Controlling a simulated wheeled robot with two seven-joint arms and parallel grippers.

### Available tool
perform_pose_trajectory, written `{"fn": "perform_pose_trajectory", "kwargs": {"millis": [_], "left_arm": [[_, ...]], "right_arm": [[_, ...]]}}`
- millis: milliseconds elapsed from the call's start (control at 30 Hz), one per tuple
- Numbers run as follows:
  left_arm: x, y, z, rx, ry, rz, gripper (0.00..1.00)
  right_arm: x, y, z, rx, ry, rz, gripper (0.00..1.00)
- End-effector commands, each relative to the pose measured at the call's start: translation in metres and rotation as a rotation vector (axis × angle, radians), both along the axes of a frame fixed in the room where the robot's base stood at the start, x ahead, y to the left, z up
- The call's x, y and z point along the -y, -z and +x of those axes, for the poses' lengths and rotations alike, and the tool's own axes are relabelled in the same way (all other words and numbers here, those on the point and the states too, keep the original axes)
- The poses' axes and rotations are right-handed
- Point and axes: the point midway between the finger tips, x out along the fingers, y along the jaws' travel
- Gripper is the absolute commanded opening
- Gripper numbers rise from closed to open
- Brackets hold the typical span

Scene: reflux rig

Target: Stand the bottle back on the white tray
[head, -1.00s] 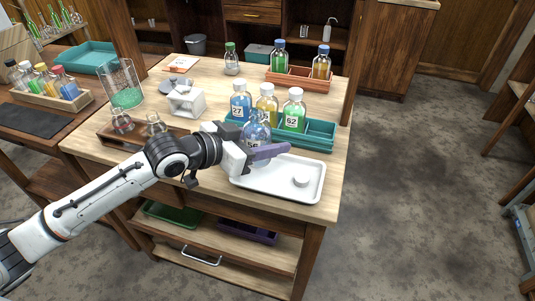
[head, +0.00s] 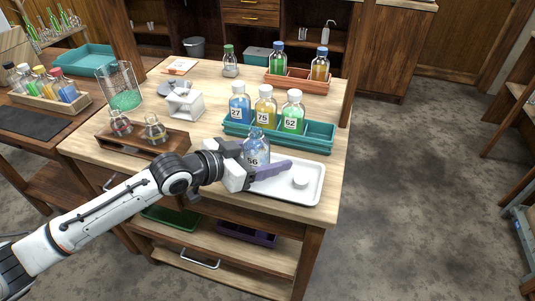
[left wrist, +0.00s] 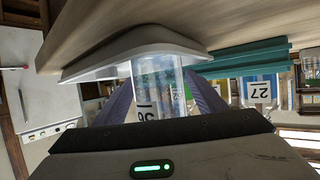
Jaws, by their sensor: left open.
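The bottle (head: 256,148) is clear glass with blue contents and a 56 label. It appears upright on the left part of the white tray (head: 312,190), with no cap visible on it. In the left wrist view the bottle (left wrist: 158,85) stands between my purple fingers, its base at the tray surface (left wrist: 145,42). My left gripper (head: 262,168) is open around the bottle's body, one finger in front of it. Whether a finger still touches the glass I cannot tell. A small white round cap (head: 300,180) lies on the tray to the right. My right gripper is out of view.
A teal rack (head: 318,140) with bottles 27 (head: 239,105), 75 (head: 265,110) and 62 (head: 293,115) stands close behind the tray. A wooden holder with small flasks (head: 145,143) is to the left. The tray's right part is mostly clear, near the table edge.

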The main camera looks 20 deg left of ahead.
Motion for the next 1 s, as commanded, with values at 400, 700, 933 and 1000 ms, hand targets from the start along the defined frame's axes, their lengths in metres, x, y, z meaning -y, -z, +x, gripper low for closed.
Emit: {"fn": "perform_pose_trajectory", "kwargs": {"millis": [400,700,933,1000], "left_arm": [[-0.025,-0.018,-0.033,-0.001,-0.001,0.005,0.64],[-0.057,-0.040,-0.077,-0.004,-0.002,0.004,0.64],[-0.064,-0.048,-0.089,-0.002,0.000,0.001,0.64],[-0.065,-0.048,-0.090,-0.001,0.000,0.001,0.64]], "right_arm": [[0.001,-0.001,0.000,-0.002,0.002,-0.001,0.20],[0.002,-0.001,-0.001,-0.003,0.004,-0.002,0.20],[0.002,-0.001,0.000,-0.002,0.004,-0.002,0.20],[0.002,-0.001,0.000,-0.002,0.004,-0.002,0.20]]}}
